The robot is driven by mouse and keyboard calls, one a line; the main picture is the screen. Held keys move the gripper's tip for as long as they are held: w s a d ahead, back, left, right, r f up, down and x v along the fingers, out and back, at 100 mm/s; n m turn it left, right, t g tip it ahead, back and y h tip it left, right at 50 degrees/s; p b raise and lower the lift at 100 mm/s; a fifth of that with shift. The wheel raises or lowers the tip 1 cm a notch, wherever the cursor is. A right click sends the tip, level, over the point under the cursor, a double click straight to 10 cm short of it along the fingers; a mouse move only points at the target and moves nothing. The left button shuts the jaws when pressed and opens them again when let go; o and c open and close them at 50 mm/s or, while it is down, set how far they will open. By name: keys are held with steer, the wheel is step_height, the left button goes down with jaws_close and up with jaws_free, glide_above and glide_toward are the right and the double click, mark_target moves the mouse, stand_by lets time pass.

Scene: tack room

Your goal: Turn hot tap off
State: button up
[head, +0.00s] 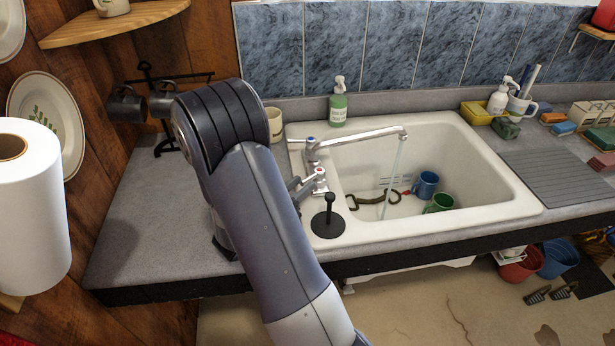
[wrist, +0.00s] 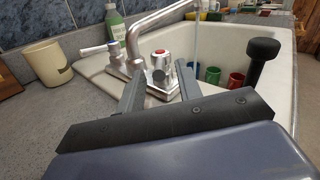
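The hot tap, a chrome handle with a red cap (head: 319,171), stands at the left rim of the white sink (head: 520,200). It also shows in the wrist view (wrist: 160,58). The blue-marked tap (head: 310,141) is behind it, left of it in the wrist view (wrist: 108,48). Water (head: 393,175) runs from the chrome spout (head: 365,135) into the sink. My gripper (head: 306,186) is at the hot tap. In the wrist view my gripper (wrist: 160,72) is open, with the hot tap between or just beyond its fingertips. I cannot tell whether they touch.
A black plunger-like stopper (head: 329,220) stands upright on the sink's near left corner, right of my gripper. A beige cup (head: 274,124) and green soap bottle (head: 338,105) stand behind. A blue mug (head: 426,184) and green mug (head: 440,203) are in the sink.

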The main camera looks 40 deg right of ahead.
mark_target(307, 180)
steer(key=shift+w+d+p, duration=0.15)
steer(key=shift+d, duration=0.65)
steer(key=shift+w+d+p, duration=0.15)
steer(key=shift+d, duration=0.65)
steer(key=shift+c, duration=0.2)
jaws_close()
